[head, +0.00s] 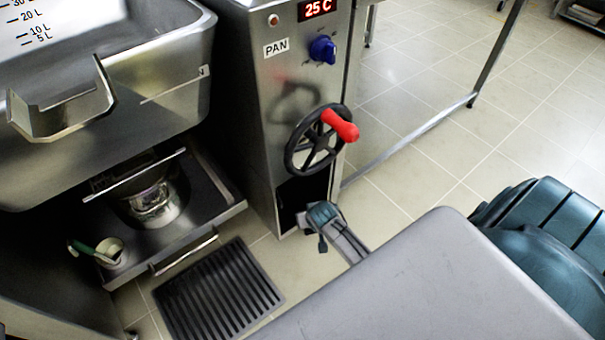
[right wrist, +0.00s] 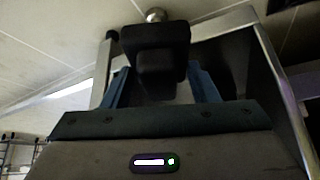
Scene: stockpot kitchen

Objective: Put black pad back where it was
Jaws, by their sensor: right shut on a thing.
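The black pad (right wrist: 155,55) shows in the right wrist view as a dark, blocky piece between the blue fingers of my right gripper (right wrist: 160,90). The gripper is shut on it. In the head view my right gripper (head: 322,214) is low at the front of the steel control cabinet (head: 262,130), by its dark lower opening (head: 290,200) and below the handwheel. I cannot clearly tell the pad from the gripper there, nor whether it touches the cabinet. My left gripper is not in view.
A black handwheel (head: 303,150) with a red handle juts from the cabinet above my gripper. A steel pan (head: 150,90) stands at left over a pull-out tray (head: 185,245) with a pot and a cup. A ribbed black grate (head: 218,295) lies on the floor. Tiled floor is open at right.

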